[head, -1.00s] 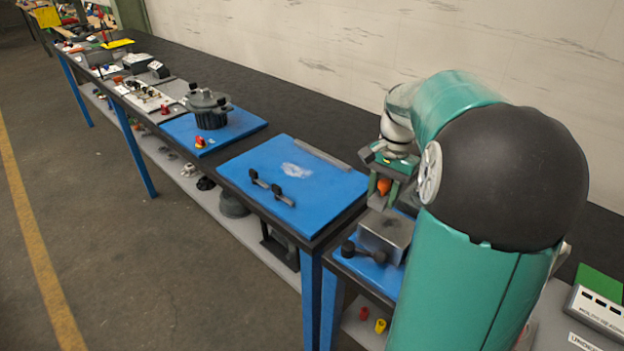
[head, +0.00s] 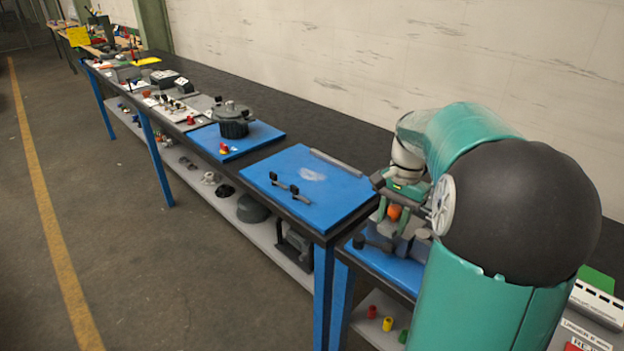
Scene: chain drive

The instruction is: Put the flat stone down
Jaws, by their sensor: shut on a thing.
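My gripper (head: 392,218) points down over the near blue panel (head: 381,262) at the right. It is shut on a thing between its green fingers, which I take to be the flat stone. The stone's outline cannot be made out. An orange piece (head: 395,212) shows between the fingers, and I cannot tell whether it is part of the gripper. The fingertips are at or just above a grey metal block (head: 416,247), which is partly hidden by the gripper and arm. Whether anything touches the block cannot be told.
A dark handle (head: 372,243) is beside the block. The blue board (head: 325,195) to the left carries two black handles (head: 283,183) and has bare room. A dark pot (head: 233,121) stands further left. Small coloured pieces (head: 387,323) lie on the lower shelf.

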